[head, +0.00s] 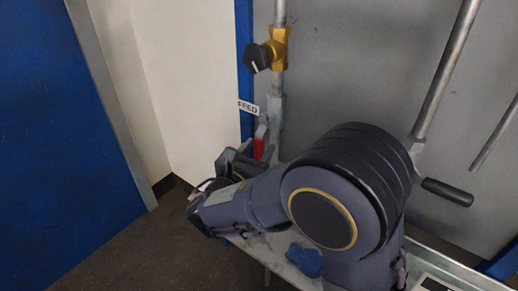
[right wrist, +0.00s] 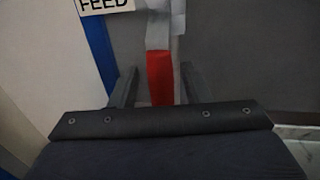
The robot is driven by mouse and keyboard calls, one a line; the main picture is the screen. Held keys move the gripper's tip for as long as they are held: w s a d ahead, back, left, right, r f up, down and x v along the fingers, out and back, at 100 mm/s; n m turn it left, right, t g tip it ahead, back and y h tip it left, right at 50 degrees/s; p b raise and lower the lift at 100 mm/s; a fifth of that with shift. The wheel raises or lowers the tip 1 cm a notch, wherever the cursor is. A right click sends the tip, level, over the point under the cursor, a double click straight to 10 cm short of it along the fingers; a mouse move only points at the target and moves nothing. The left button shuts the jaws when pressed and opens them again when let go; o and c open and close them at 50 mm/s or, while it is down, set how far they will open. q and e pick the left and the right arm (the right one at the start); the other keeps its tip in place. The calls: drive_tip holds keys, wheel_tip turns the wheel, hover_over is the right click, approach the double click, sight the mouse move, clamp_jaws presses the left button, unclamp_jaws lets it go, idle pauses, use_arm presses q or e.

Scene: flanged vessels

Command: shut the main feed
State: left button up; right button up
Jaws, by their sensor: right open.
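A red lever handle (head: 259,148) sits on the grey vertical pipe, just below a white label (head: 248,107) reading "FEED". In the right wrist view the red handle (right wrist: 160,78) runs up and down, roughly in line with the pipe. My right gripper (head: 240,157) is open at the handle. In the wrist view its two fingers (right wrist: 159,86) stand on either side of the handle, with gaps visible on both sides. The handle's lower end is hidden behind the gripper body. My left gripper is not in view.
A brass valve with a black knob (head: 258,57) is higher on the same pipe. A bare grey pipe and a black-gripped lever (head: 447,191) are at the right. A blue cloth-like lump (head: 305,260) lies on the pale ledge below my arm. Blue panel (head: 60,150) at left.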

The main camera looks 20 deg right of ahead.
drive_tip(key=shift+w+d, duration=0.25)
drive_tip(key=shift+w, duration=0.05)
clamp_jaws()
